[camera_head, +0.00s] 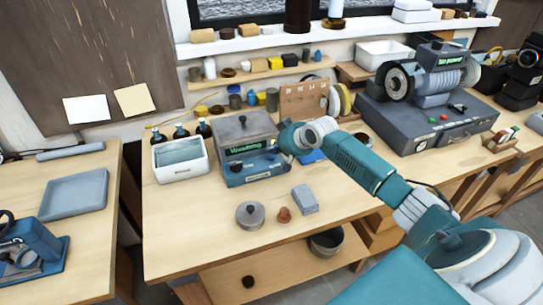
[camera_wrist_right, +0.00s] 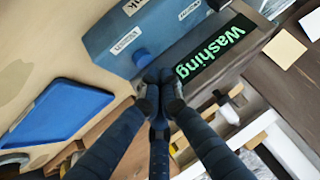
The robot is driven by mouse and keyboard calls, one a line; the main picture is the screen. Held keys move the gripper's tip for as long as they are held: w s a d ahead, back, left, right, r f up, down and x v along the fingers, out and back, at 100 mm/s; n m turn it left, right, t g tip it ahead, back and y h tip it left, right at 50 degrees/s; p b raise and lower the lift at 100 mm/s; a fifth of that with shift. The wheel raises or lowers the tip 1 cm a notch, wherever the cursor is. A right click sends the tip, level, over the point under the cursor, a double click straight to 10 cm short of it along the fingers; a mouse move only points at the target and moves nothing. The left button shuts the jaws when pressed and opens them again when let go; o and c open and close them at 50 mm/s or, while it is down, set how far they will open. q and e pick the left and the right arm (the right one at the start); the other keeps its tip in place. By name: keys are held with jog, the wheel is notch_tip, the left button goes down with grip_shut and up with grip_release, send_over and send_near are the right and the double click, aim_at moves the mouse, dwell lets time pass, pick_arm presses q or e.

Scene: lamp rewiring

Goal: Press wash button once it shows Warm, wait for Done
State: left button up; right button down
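The washing machine (camera_head: 243,127) is a grey and blue box on the middle bench. Its dark screen (camera_head: 242,149) reads "Washing" in green; the same screen (camera_wrist_right: 217,49) shows large in the right wrist view. A small round blue knob or button (camera_wrist_right: 142,57) stands on the blue front between a label and the screen. My right gripper (camera_wrist_right: 160,78) has its fingertips together, with nothing seen between them. They are at the blue front, close beside the knob and the screen; I cannot tell whether they touch. In the head view my right gripper (camera_head: 279,148) covers the panel's right end. My left gripper is in neither view.
A white basin (camera_head: 181,172) and dark bottles stand left of the washer. A grey lidded pot (camera_head: 250,215), a red-brown piece (camera_head: 284,215) and a grey block (camera_head: 305,199) lie in front. A machine reading "No power" (camera_head: 427,120) stands to the right.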

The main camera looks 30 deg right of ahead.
aim_at(273, 158)
jog(key=shift+r+p, duration=2.5)
jog(key=shift+r, duration=0.1)
jog(key=shift+f, duration=0.1)
